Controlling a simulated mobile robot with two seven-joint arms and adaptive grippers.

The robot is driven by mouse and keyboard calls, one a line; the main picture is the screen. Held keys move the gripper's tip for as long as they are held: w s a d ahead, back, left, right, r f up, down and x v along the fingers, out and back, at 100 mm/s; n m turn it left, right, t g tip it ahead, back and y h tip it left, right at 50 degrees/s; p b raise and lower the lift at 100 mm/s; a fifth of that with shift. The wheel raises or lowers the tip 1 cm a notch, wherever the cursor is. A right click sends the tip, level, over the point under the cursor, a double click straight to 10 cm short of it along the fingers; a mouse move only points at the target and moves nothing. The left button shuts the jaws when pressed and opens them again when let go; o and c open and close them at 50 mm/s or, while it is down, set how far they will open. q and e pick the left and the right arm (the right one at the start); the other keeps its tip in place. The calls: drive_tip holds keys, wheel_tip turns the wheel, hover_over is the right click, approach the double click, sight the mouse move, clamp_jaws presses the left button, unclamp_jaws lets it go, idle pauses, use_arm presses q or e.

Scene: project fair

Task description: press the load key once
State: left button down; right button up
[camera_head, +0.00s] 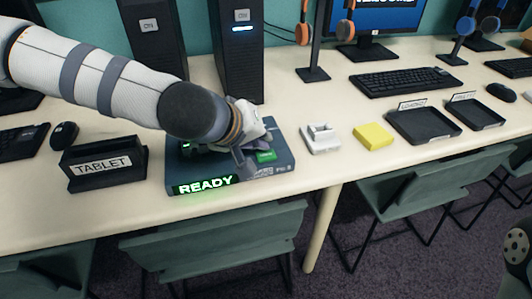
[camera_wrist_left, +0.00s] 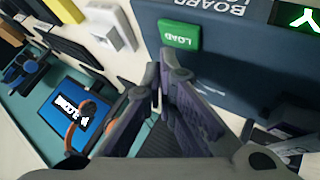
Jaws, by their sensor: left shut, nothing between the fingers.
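The load key (camera_head: 265,156) is a green key on the front right of a dark blue board device (camera_head: 225,178) on the table. In the left wrist view the key (camera_wrist_left: 180,35) shows its "LOAD" label upside down. The device's display (camera_head: 205,185) reads "READY" in green. My left gripper (camera_head: 246,160) is shut and empty, just left of the key in the head view. In the left wrist view its fingertips (camera_wrist_left: 158,75) are close to the key, and a gap shows between them in the picture. I cannot tell the height above the device.
A black "TABLET" stand (camera_head: 103,165) is left of the device. A white fixture (camera_head: 320,138) and a yellow block (camera_head: 374,136) are to its right, then black trays (camera_head: 425,125). Black towers (camera_head: 240,60) stand behind. Green chairs (camera_head: 215,245) line the table's front.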

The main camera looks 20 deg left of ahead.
use_arm(q)
drive_tip(key=shift+f, duration=0.45)
drive_tip(key=shift+f, duration=0.4)
idle(0.6)
drive_tip(key=shift+r, duration=0.1)
use_arm(e)
drive_tip(key=shift+w+r, duration=0.1)
use_arm(q)
drive_tip(key=shift+r+p, duration=0.8)
drive_tip(key=shift+r, duration=0.1)
drive_tip(key=shift+f, duration=0.15)
use_arm(e)
drive_tip(key=shift+w+r+t, duration=0.3)
drive_tip(key=shift+w+r, duration=0.35)
drive_tip(key=shift+r, duration=0.1)
